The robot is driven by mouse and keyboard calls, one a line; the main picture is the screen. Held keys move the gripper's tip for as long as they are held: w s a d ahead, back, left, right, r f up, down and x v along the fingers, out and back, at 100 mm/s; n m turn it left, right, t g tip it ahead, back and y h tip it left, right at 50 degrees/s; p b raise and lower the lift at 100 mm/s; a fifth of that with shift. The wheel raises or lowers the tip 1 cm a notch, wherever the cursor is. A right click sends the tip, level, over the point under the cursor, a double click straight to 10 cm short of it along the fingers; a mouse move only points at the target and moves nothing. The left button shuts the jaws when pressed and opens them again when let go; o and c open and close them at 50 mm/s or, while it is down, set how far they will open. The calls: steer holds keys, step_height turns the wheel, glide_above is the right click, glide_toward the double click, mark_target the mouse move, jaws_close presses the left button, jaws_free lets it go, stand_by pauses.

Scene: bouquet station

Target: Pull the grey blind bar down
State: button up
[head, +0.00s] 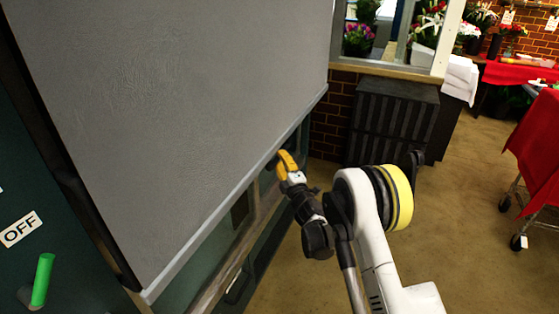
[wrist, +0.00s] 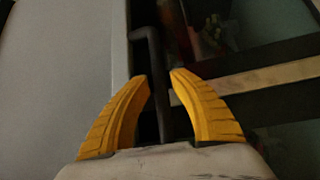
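The grey blind (head: 190,100) hangs low, and the light grey bar (head: 232,192) runs along its lower edge. In the wrist view the blind fills the left side, with the bar (wrist: 120,60) as a pale strip at its edge. My gripper (head: 286,160) is at the bar's far right part, just beside its lower edge. In the wrist view my gripper (wrist: 161,74) has its two yellow fingers apart. A thin dark bent handle (wrist: 153,65) shows in the gap between them. I cannot tell whether either finger touches it.
Below the bar is a dark opening with a pale rail (wrist: 265,78). A green lever (head: 42,280) under an OFF label (head: 20,229) is at the left. A dark slatted cabinet (head: 393,122) stands beyond my arm. A red-draped cart (head: 538,150) is at the right; the floor between is clear.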

steer(key=shift+x, duration=0.75)
jaws_close()
steer(key=shift+d, duration=0.1)
